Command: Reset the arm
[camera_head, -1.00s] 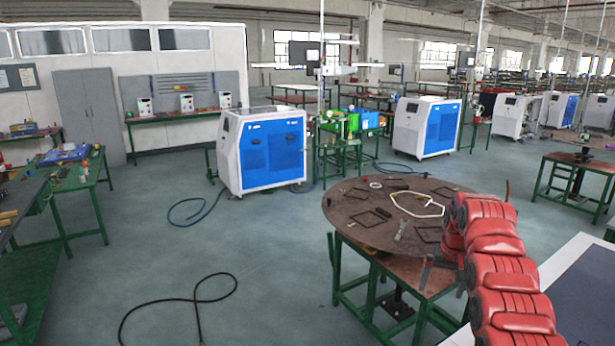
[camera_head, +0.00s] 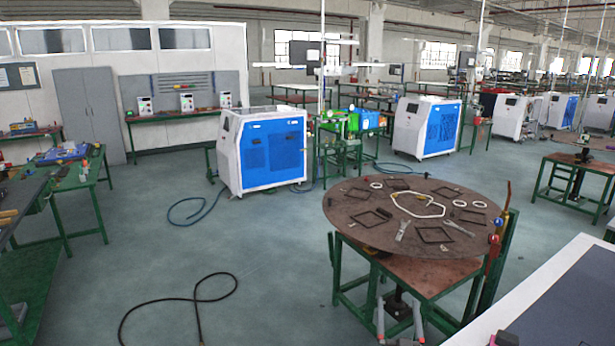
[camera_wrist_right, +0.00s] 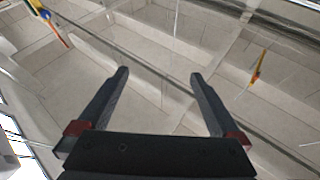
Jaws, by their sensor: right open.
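My right gripper (camera_head: 398,303) shows at the bottom edge of the head view, in front of the round table's green frame. Its two fingers point up and are apart. In the right wrist view the gripper (camera_wrist_right: 159,74) is open, with nothing between its dark fingers. That view looks toward the pale ceiling. The rest of my right arm is mostly below the picture. My left gripper is in neither view.
A round brown table (camera_head: 345,222) holds flat frames, rings and tools. A white-edged bench (camera_head: 490,325) is at lower right. A black cable (camera_head: 165,301) lies on the floor. Blue-and-white machines (camera_head: 270,152) stand behind. Open floor lies at centre left.

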